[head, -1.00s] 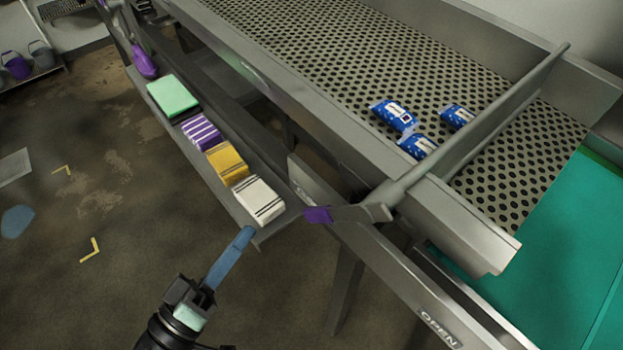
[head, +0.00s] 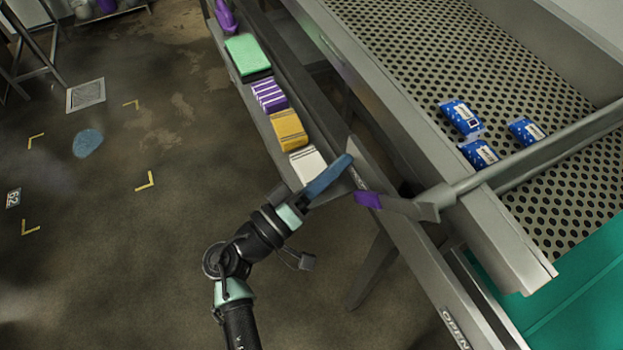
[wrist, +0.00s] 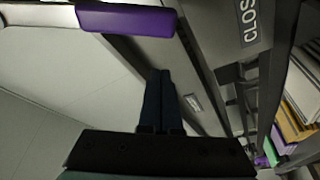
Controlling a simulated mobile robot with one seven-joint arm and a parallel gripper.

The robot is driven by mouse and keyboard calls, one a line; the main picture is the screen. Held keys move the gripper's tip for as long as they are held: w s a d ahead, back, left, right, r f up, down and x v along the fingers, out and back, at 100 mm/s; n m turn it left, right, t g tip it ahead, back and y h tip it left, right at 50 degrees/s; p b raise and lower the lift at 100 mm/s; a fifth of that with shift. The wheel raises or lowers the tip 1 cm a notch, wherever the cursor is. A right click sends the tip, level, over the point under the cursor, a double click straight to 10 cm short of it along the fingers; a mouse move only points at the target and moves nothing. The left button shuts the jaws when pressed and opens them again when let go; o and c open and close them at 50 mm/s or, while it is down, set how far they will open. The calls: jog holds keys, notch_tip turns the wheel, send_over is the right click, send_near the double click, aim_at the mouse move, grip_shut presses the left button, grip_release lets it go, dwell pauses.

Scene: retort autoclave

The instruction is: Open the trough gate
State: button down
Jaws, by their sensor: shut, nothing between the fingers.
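The trough gate is a grey bar (head: 540,158) lying across the perforated trough (head: 470,60). Its crank lever (head: 415,207) sticks out past the trough's near side and ends in a purple grip (head: 367,199). The purple grip also shows at the top of the wrist view (wrist: 125,19). My gripper (head: 343,163) has blue fingers, shut and empty. In the head view they appear just up and left of the purple grip, apart from it. In the wrist view the fingertips (wrist: 160,75) are below the grip with a visible gap.
Several blue packets (head: 460,117) lie on the trough behind the gate. A rail carries an OPEN label (head: 455,328) and a partly seen CLOSED label (wrist: 250,22). A shelf beside it holds folded cloths (head: 288,130). A teal surface (head: 575,275) lies beyond the gate.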

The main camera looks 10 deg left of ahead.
jog(key=shift+s+d+f+p, duration=0.25)
jog(key=shift+s+d+f, duration=0.25)
jog(key=shift+s+f, duration=0.15)
jog(key=shift+s+d+f+p, duration=0.25)
jog(key=shift+s+d+f, duration=0.2)
jog(key=shift+s+f, duration=0.2)
